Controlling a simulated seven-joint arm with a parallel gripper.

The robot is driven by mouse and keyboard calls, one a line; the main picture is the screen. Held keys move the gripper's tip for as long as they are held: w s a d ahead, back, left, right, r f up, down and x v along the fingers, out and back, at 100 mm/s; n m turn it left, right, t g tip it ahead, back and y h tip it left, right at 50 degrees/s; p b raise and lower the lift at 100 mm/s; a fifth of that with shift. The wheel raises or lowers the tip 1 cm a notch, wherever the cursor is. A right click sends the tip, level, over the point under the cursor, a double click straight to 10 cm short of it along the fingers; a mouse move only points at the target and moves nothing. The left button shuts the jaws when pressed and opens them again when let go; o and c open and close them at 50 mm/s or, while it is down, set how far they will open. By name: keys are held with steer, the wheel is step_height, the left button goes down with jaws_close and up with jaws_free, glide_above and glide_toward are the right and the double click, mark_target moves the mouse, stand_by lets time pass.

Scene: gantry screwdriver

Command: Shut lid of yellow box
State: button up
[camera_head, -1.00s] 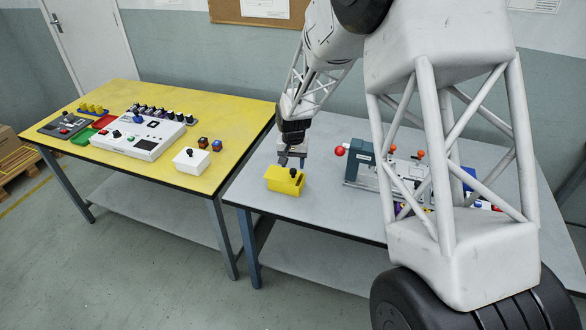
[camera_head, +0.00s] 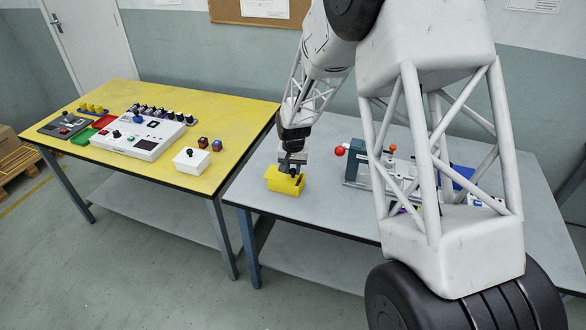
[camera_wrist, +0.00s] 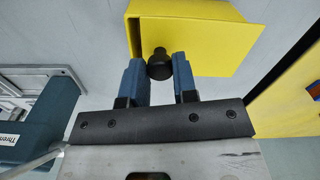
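The yellow box (camera_head: 285,185) stands near the left end of the grey table. In the wrist view its yellow lid (camera_wrist: 205,38) carries a round black knob (camera_wrist: 159,66). A dark gap shows along the left edge of the lid, between it and a thin yellow wall. How far the lid stands open I cannot tell. My gripper (camera_head: 290,169) is right over the box. In the wrist view its two blue fingers (camera_wrist: 158,78) are apart, with the knob between their tips. Whether they touch the knob I cannot tell.
A blue-grey device with a red ball handle (camera_head: 340,151) stands right of the box on the grey table (camera_head: 320,205). The yellow table (camera_head: 120,95) at left holds a white box (camera_head: 190,160) and a white control panel (camera_head: 140,140). A narrow space separates the tables.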

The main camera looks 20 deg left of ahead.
jaws_close()
steer(key=shift+d, duration=1)
steer(key=o, duration=0.9)
jaws_free()
steer(key=shift+c, duration=0.2)
steer(key=shift+r, duration=0.15)
step_height(320, 180, up, 8)
steer(key=shift+f, duration=0.25)
steer(key=shift+r, duration=0.1)
